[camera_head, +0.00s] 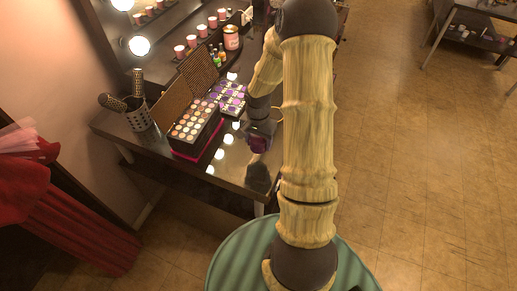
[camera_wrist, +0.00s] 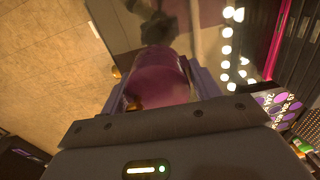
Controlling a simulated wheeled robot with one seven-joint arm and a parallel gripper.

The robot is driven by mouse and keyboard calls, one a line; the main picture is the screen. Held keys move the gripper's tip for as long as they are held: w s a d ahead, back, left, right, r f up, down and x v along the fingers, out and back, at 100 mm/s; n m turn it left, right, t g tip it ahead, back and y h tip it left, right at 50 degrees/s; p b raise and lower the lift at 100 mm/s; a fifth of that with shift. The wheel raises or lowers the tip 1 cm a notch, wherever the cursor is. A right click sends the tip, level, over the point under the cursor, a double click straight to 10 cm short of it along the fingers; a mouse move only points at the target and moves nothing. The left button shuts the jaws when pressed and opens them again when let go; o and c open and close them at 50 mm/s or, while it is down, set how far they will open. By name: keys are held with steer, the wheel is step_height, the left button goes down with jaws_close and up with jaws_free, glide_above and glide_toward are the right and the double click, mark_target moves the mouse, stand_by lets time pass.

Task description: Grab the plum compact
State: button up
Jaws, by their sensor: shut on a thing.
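The plum compact (camera_wrist: 160,80) is a purple-pink rounded thing between the two fingers of my gripper (camera_wrist: 158,88) in the wrist view. My gripper is shut on it. In the head view, the compact (camera_head: 259,142) shows as a dark purple patch at the end of my gripper (camera_head: 258,134), over the front right part of the dark vanity table. Part of it is hidden by the fingers. I cannot tell whether it is clear of the tabletop.
The glossy vanity table (camera_head: 232,170) holds an open makeup palette (camera_head: 196,128), a purple palette (camera_head: 230,98), a brush cup (camera_head: 140,117) and a pink candle jar (camera_head: 231,38). A lit mirror stands behind. Red cloth (camera_head: 75,215) hangs at left. The wooden floor (camera_head: 420,180) at right is open.

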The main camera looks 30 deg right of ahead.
mark_target(257, 137)
steer(key=r, duration=0.3)
steer(key=shift+a, duration=0.35)
steer(key=shift+r, duration=0.1)
steer(key=shift+d, duration=0.15)
